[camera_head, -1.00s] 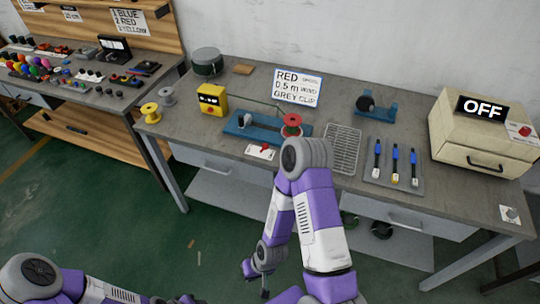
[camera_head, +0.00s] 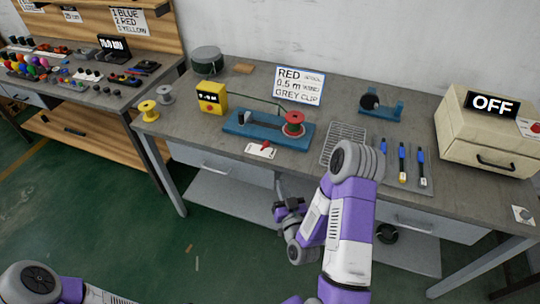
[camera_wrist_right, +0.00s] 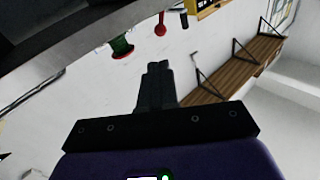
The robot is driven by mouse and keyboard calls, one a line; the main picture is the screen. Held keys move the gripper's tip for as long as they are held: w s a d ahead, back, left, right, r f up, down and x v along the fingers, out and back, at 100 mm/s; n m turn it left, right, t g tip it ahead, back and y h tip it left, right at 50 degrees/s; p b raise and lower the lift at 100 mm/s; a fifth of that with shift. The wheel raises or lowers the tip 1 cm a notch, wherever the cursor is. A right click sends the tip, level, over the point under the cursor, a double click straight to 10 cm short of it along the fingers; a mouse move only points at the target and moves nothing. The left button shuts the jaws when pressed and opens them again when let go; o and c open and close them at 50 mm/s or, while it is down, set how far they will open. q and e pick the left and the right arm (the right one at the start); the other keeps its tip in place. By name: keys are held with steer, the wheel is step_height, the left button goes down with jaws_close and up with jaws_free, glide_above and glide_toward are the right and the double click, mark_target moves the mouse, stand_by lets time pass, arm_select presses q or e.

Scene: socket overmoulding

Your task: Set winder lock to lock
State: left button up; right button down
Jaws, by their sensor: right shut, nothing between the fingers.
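The winder (camera_head: 268,130) is a blue base on the bench with a red spool (camera_head: 294,122) at its right end. In front of it lies a small white plate (camera_head: 260,151) with a red lever (camera_head: 266,144), which I take for the winder lock; its lettering is too small to read. My right gripper (camera_head: 284,190) is shut and empty, below the bench's front edge, apart from the lever. In the right wrist view, the gripper's fingers (camera_wrist_right: 155,85) are together, and a red ball-ended lever (camera_wrist_right: 160,26) shows beyond them. My left gripper is out of view.
A yellow meter box (camera_head: 211,97) stands left of the winder. A wire rack (camera_head: 343,141) and a tray of blue-handled tools lie to the right. A box marked OFF (camera_head: 480,145) stands at the far right. A drawer (camera_head: 215,162) lies under the bench top.

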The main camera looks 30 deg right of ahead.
steer(key=b, duration=0.2)
glide_toward(267, 146)
steer(key=x, duration=0.6)
steer(key=shift+w+d+f, duration=0.15)
steer(key=shift+w+d, duration=0.05)
steer(key=shift+w, duration=0.15)
steer(key=shift+a, duration=0.1)
steer(key=shift+w+n+y, duration=0.1)
steer(key=shift+n+y, duration=0.2)
steer(key=shift+n, duration=0.1)
